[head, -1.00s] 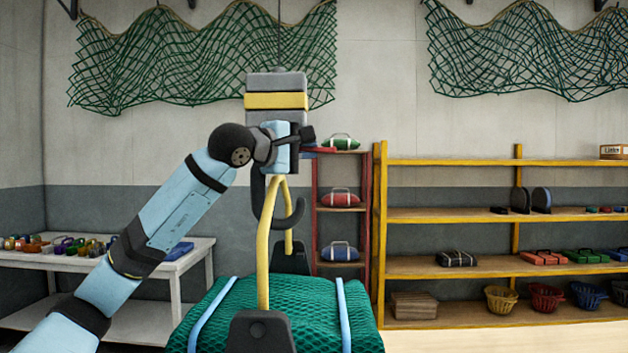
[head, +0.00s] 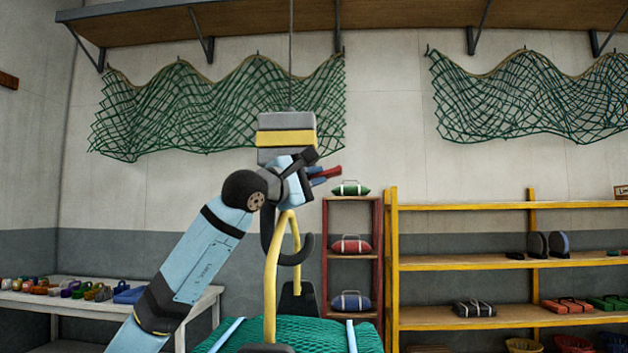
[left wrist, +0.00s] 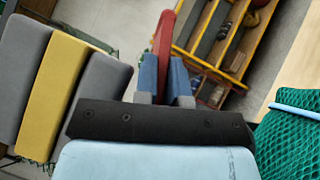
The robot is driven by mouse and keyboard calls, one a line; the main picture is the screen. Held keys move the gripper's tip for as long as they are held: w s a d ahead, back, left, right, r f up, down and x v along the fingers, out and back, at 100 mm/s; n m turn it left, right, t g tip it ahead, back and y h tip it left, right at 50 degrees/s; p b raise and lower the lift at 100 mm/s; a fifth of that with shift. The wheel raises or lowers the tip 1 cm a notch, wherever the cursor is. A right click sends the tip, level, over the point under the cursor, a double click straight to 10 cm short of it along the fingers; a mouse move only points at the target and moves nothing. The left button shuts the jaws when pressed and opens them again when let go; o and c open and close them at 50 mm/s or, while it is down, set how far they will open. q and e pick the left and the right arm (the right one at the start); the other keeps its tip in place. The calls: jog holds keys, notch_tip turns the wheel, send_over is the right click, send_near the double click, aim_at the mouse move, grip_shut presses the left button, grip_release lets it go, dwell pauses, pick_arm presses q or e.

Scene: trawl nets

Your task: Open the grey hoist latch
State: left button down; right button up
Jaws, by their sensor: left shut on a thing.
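The grey hoist (head: 287,121), with a yellow band, hangs on a cable; its grey-and-yellow side also shows at the left of the left wrist view (left wrist: 55,95). A red latch lever (head: 332,171) sticks out at its right, sloping up to the right. My left gripper (head: 316,175) is shut on this lever. In the left wrist view the red lever (left wrist: 164,35) stands between the blue fingers. The lever's root is hidden by the gripper. A dark hook (head: 305,252) hangs below, at the yellow handle (head: 271,285) of a green net bundle (head: 300,334). My right gripper is out of view.
A red shelf (head: 327,222) with small bags and a yellow shelf (head: 450,262) stand behind to the right. A white table (head: 60,302) with small items stands at the left. Green nets (head: 220,110) hang on the back wall.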

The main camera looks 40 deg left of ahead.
pick_arm(q)
jog(key=c, duration=1.5)
grip_release()
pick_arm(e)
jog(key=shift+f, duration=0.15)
pick_arm(q)
jog(key=shift+s, duration=0.1)
jog(key=shift+s+f, duration=0.2)
jog(key=shift+s, duration=0.05)
jog(key=b+v, duration=0.3)
jog(key=v, duration=0.6)
jog(key=shift+a+f, duration=0.15)
jog(key=shift+f, duration=0.05)
jog(key=v, duration=0.1)
jog(key=b+v, duration=0.2)
jog(key=v, duration=0.1)
jog(key=shift+r, duration=0.35)
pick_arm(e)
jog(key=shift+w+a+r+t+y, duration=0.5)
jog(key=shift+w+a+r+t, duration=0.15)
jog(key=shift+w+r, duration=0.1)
